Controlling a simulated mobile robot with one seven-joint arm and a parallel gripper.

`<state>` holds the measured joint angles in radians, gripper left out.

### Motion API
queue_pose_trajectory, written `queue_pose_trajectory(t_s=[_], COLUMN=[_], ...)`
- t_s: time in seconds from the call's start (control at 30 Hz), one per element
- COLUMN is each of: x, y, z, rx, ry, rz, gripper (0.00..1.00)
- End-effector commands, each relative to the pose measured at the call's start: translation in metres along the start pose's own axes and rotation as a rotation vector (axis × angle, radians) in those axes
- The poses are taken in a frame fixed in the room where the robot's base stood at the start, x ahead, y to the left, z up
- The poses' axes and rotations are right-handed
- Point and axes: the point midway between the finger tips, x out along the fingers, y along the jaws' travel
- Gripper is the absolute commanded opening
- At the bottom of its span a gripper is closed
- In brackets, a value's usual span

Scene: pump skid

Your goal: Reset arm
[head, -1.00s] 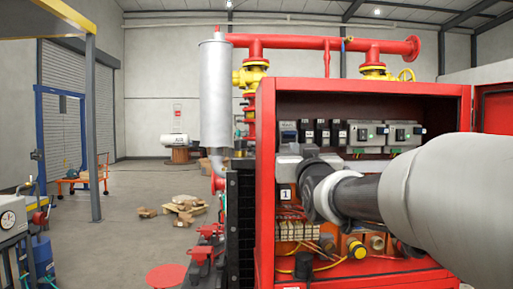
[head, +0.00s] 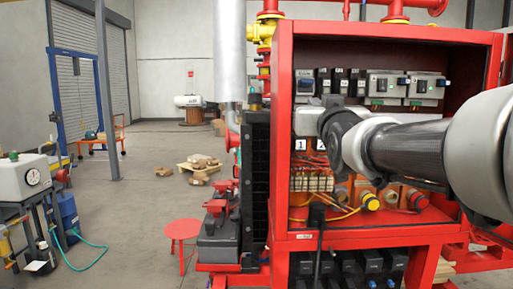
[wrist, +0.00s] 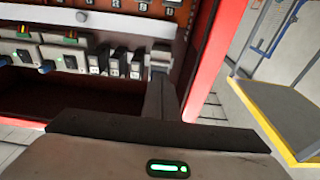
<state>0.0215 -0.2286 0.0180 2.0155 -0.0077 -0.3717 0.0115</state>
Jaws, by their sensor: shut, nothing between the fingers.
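My arm reaches in from the right in the head view. Its dark end stands in front of the open red cabinet (head: 283,180). My gripper (wrist: 162,84) shows at the bottom of the wrist view, with a green light on its body. Its dark fingers are together, empty, and point towards a row of switches. In the head view my wrist mostly hides the gripper. The row holds a wide grey breaker (head: 305,86), several small breakers (head: 340,80) and two larger grey units (head: 382,88). The wrist view shows this row upside down. I cannot tell whether the fingertips touch anything.
Below the row are terminals (head: 310,183), orange wires and round connectors (head: 370,200). A red stool (head: 182,230) stands left of the skid. A gauge unit (head: 28,178) with a green hose is at far left. Open floor lies between them.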

Motion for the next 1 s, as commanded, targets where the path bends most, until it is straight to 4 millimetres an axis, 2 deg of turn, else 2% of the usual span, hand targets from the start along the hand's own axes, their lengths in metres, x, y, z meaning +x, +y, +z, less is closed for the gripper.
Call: queue_pose_trajectory(t_s=[0.07,0.17,0.3,0.4,0.5,0.7,0.73,0.77,1.0], x=[-0.017,-0.056,-0.133,-0.191,-0.248,-0.356,-0.345,-0.341,-0.329], y=[0.000,0.000,0.001,0.001,0.001,0.000,0.000,0.000,0.000], z=[0.020,0.066,0.140,0.184,0.220,0.271,0.237,0.224,0.153], rx=[-0.001,-0.001,-0.002,-0.002,-0.001,0.000,0.000,0.000,0.000], ry=[-0.089,-0.276,-0.580,-0.776,-0.949,-1.253,-1.241,-1.237,-1.237], rz=[0.001,0.003,0.005,0.004,0.003,-0.002,-0.001,-0.001,-0.001], gripper=[0.00,0.00,0.00,0.00,0.00,0.00,0.00,0.00,0.00])
